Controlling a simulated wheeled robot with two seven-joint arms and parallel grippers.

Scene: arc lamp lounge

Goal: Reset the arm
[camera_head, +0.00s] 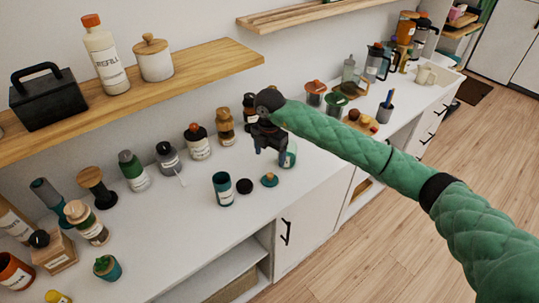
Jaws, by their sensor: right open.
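My right arm, in a green quilted sleeve, comes in from the right and reaches over the white counter (215,245). My right gripper (268,148) hangs at its end, pointing down above the counter, open, with nothing seen between its fingers. A teal and white jar (291,155) stands just behind and to the right of the gripper, partly hidden by it and the arm. My left gripper is not in view.
A teal cup (222,189), a black lid (244,186) and a teal lid (269,180) are on the counter below the gripper. Several bottles line the wall. A wooden shelf (205,65) holds a black box (48,97), a refill bottle (106,55) and a white jar (154,60).

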